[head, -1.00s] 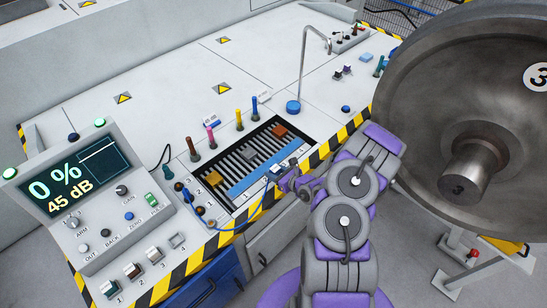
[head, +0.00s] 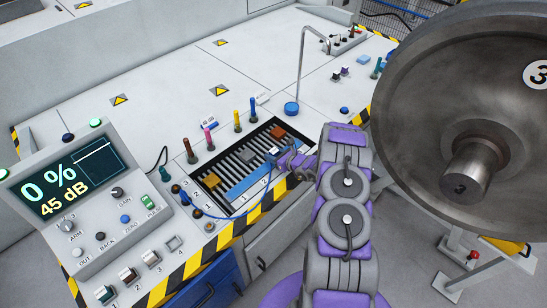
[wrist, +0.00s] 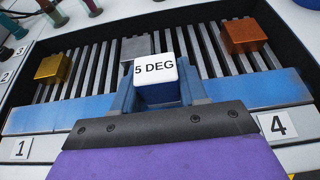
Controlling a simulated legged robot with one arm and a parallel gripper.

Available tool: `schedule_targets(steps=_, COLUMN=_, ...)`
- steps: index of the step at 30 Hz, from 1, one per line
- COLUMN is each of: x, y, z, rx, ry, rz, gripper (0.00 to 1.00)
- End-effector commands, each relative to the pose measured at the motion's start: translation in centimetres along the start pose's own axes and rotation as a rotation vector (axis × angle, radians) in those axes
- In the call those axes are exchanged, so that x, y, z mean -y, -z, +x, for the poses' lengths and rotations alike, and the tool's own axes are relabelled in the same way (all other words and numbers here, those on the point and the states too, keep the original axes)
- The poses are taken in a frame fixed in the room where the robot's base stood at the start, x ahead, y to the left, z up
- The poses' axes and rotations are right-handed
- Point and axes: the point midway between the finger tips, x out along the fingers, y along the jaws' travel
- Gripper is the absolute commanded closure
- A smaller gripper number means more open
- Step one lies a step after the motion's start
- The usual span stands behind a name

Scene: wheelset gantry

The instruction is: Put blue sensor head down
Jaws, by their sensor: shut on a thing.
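The blue sensor head (wrist: 156,88) is a small block with a white top marked "5 DEG". It sits between the blue fingers of my gripper (wrist: 157,92), which is shut on it. In the head view, my gripper (head: 280,157) holds the sensor head (head: 272,152) over the front right part of the slotted tray (head: 223,208). A thin blue cable (head: 235,217) runs from near my gripper to the console side. Whether the sensor head touches the slats beneath it is hidden.
The tray holds a gold block (wrist: 53,68) at left, a grey block (wrist: 136,48) just behind the sensor head and a copper block (wrist: 243,36) at right. Coloured pegs (head: 238,121) stand behind the tray. A large steel wheel (head: 440,110) stands at right.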

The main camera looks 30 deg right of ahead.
Motion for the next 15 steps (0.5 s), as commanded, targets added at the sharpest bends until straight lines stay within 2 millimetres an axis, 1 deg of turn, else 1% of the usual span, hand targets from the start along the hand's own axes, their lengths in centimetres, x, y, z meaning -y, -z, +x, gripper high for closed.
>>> schedule_targets(steps=1, x=0.15, y=0.74, z=0.17, rx=0.0, ry=0.0, rz=0.001, gripper=0.96)
schedule_targets(steps=2, x=0.2, y=0.9, z=0.24, rx=0.001, ry=0.0, rz=0.002, gripper=0.96)
schedule_targets(steps=8, x=0.02, y=0.82, z=0.33, rx=0.001, ry=0.002, rz=-0.001, gripper=0.96)
schedule_targets(steps=9, x=-0.03, y=0.8, z=0.35, rx=0.001, ry=0.002, rz=-0.001, gripper=0.56)
schedule_targets(steps=15, x=-0.38, y=0.69, z=0.43, rx=-0.001, ry=0.002, rz=-0.005, gripper=0.36)
